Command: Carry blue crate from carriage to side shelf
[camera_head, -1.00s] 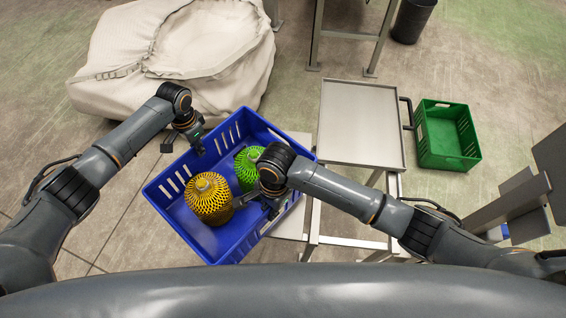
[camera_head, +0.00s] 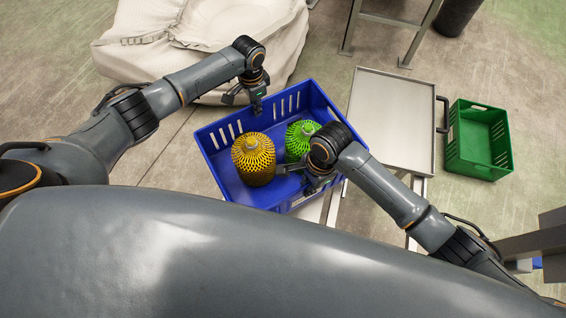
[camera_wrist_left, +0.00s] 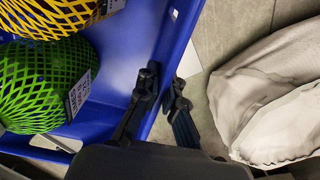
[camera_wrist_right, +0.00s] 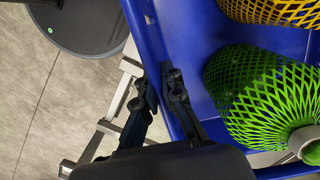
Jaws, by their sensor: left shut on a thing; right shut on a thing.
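The blue crate (camera_head: 222,165) is held between my two arms, in the middle of the head view. It holds a yellow-netted item (camera_head: 254,158) and a green-netted item (camera_head: 298,141). My left gripper (camera_head: 258,105) is shut on the crate's far wall; the left wrist view shows its fingers (camera_wrist_left: 163,95) either side of the blue rim. My right gripper (camera_head: 308,186) is shut on the near wall, partly hidden by its own wrist in the head view; the right wrist view shows its fingers (camera_wrist_right: 160,92) around the rim.
A grey metal carriage (camera_head: 392,118) with a flat top stands right of the crate. A green crate (camera_head: 478,140) sits beyond it on the right. A large beige sack (camera_head: 150,50) lies at the back left. A dark bin (camera_head: 457,14) stands at the back. Floor at left is open.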

